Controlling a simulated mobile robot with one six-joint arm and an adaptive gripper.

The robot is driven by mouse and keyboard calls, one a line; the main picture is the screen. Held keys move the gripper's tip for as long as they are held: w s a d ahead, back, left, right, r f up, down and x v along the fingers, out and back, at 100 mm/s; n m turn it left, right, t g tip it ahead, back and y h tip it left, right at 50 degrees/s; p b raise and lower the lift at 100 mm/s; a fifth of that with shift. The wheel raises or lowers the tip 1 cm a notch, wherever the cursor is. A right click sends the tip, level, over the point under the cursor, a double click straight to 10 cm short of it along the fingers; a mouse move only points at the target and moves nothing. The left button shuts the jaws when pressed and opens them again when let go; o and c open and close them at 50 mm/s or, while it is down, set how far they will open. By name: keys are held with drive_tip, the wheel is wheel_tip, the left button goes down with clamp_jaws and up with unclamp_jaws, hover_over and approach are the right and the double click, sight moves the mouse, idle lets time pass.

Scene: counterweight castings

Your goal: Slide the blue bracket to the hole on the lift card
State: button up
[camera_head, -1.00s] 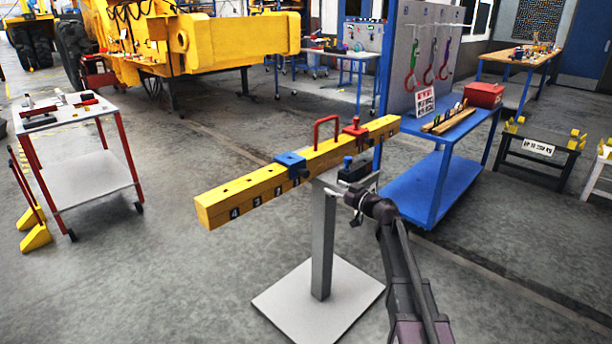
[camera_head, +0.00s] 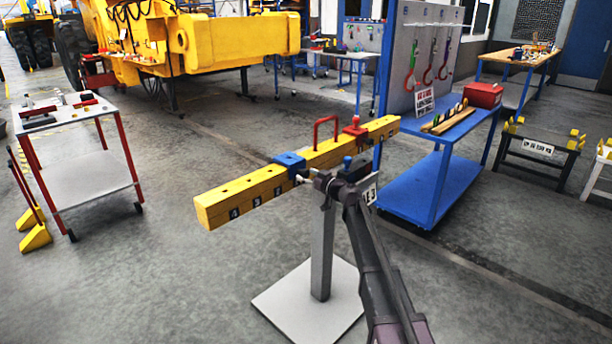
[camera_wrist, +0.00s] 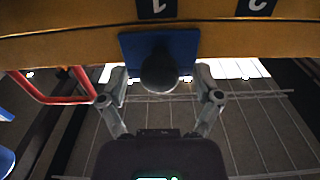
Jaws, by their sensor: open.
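The blue bracket (camera_head: 289,160) sits around the yellow beam (camera_head: 240,194), left of the red handle (camera_head: 324,132). In the wrist view the bracket (camera_wrist: 135,50) has a dark round knob (camera_wrist: 158,73) facing me. My gripper (camera_head: 303,178) is at the bracket's near side. In the wrist view its open fingers (camera_wrist: 160,78) stand on either side of the knob, with gaps visible. Number plates on the beam show 4 and 3 toward its left end; upside-down 1 and 2 plates show in the wrist view. A white card (camera_head: 370,194), probably the lift card, is partly hidden by my arm.
A red bracket (camera_head: 355,128) sits on the beam's right part. A grey post on a floor plate (camera_head: 285,307) supports the beam. A blue cart (camera_head: 425,186) stands behind right, and a red-legged trolley (camera_head: 100,180) at left. The beam's left part is clear.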

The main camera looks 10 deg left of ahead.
drive_tip(key=shift+w+a, duration=0.2)
drive_tip(key=shift+a, duration=0.1)
clamp_jaws()
drive_tip(key=shift+d, duration=0.2)
drive_tip(key=shift+a, duration=0.1)
drive_tip(key=shift+s, duration=0.15)
